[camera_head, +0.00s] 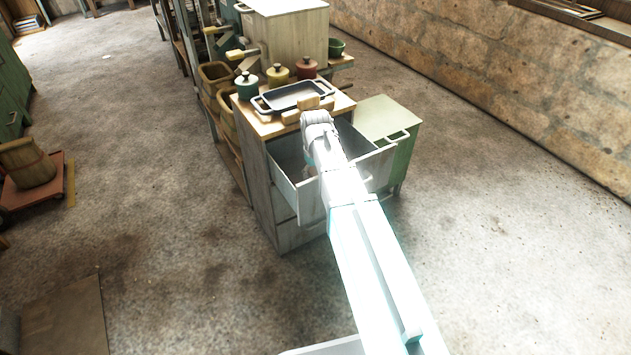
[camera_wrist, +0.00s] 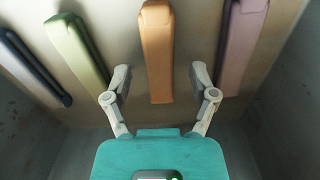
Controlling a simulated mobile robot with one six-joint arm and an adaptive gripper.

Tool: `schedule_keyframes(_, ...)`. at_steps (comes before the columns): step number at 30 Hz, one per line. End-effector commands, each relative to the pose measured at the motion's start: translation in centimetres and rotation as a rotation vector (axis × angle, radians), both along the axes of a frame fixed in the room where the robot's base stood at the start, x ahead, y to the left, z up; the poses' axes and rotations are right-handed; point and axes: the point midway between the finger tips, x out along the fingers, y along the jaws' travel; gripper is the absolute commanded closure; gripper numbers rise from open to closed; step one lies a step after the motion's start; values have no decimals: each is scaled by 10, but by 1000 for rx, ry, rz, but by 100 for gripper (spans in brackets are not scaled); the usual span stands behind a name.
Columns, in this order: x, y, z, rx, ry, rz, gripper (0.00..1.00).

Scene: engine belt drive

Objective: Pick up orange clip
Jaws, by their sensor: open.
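In the wrist view the orange clip (camera_wrist: 157,52) is a long flat bar lying on the drawer floor, its near end between and a little ahead of my gripper's fingertips. My gripper (camera_wrist: 158,80) is open and empty, one finger on each side of the clip's line and apart from it. In the head view my arm reaches over the open drawer (camera_head: 283,183) of a cabinet. My gripper and the clip are hidden there behind the arm.
A green bar (camera_wrist: 78,50) and a dark blue bar (camera_wrist: 33,66) lie left of the clip. A mauve bar (camera_wrist: 242,45) lies to its right. Drawer walls (camera_wrist: 293,90) rise at both sides. A black tray (camera_head: 296,96) and lidded pots (camera_head: 247,86) stand on the cabinet top.

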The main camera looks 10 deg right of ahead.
Motion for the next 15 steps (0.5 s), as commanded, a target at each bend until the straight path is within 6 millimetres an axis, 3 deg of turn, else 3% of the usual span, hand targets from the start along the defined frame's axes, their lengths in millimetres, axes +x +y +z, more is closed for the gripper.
schedule_keyframes(15, 0, 0, 0, 0, 0, 0, 28)
